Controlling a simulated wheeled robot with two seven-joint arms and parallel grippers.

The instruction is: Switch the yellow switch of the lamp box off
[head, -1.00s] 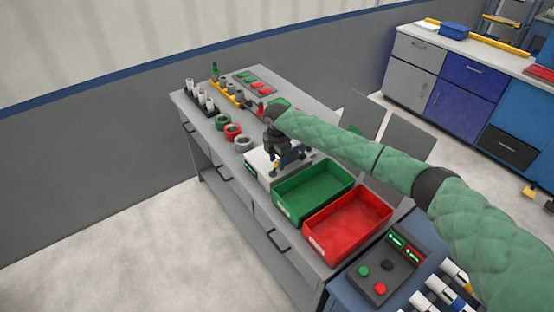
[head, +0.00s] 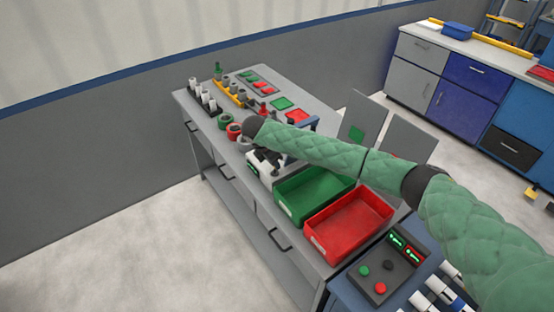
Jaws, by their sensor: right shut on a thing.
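A white box (head: 265,178) with a small green-lit display on its front stands on the grey bench, left of the green bin. I cannot make out a yellow switch on it from here. My right gripper (head: 268,158) is low over the top of this box, its wrist pointing down. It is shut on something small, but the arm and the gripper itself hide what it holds. Whether it touches the box cannot be told. My left gripper is not in view.
A green bin (head: 279,198) and a red bin (head: 320,247) sit right of the box. Grey, red and green rings (head: 233,131) and upright pegs (head: 205,99) stand at left. A black button panel (head: 366,283) is at the lower right.

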